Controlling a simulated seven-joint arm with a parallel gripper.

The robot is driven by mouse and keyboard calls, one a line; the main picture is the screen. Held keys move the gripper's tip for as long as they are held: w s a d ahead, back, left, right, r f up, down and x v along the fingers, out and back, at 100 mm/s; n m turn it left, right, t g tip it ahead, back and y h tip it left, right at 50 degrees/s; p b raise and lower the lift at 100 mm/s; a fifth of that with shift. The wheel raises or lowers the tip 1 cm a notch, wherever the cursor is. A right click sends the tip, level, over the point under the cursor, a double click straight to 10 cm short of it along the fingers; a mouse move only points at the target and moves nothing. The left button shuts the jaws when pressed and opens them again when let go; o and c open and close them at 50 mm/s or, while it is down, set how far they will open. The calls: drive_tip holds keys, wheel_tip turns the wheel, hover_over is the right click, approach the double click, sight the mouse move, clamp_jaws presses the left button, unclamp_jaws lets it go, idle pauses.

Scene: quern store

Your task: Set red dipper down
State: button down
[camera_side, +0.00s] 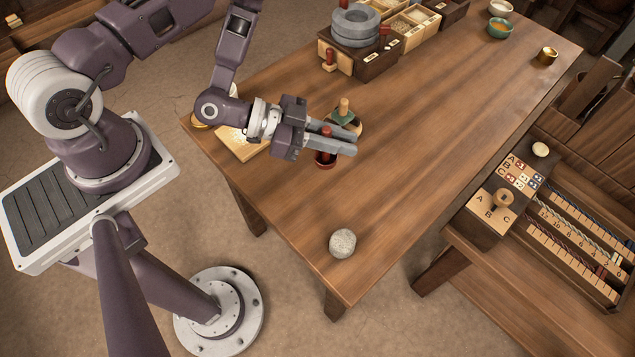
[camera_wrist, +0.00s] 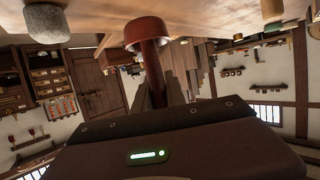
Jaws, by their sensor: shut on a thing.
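The red dipper (camera_side: 325,164) has a dark red cup and an upright handle with a red top. In the side view my gripper (camera_side: 335,144) is shut on its handle, over the left part of the wooden table (camera_side: 420,130). The cup hangs below the fingers, close to the tabletop; I cannot tell whether it touches. In the wrist view the red dipper (camera_wrist: 149,32) stands between the fingers, its cup beside the table surface (camera_wrist: 95,14). The fingers hide part of the handle in the side view.
A grey stone (camera_side: 342,243) lies at the table's near corner. A quern (camera_side: 355,25) and boxes stand at the back. The middle of the table is clear.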

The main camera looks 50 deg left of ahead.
drive_tip(key=shift+s+a+r, duration=0.25)
drive_tip(key=shift+s+r, duration=0.35)
drive_tip(key=shift+s, duration=0.15)
drive_tip(key=shift+s+a+f, duration=0.1)
drive_tip(key=shift+s, duration=0.15)
wheel_tip(320, 180, down, 9)
drive_tip(key=shift+f, duration=0.1)
drive_tip(key=shift+f, duration=0.1)
drive_tip(key=c, duration=1.4)
unclamp_jaws()
drive_tip(key=shift+o, duration=0.2)
drive_tip(key=v, duration=0.7)
drive_tip(key=shift+s+a+r, duration=0.15)
drive_tip(key=shift+s+r, duration=0.05)
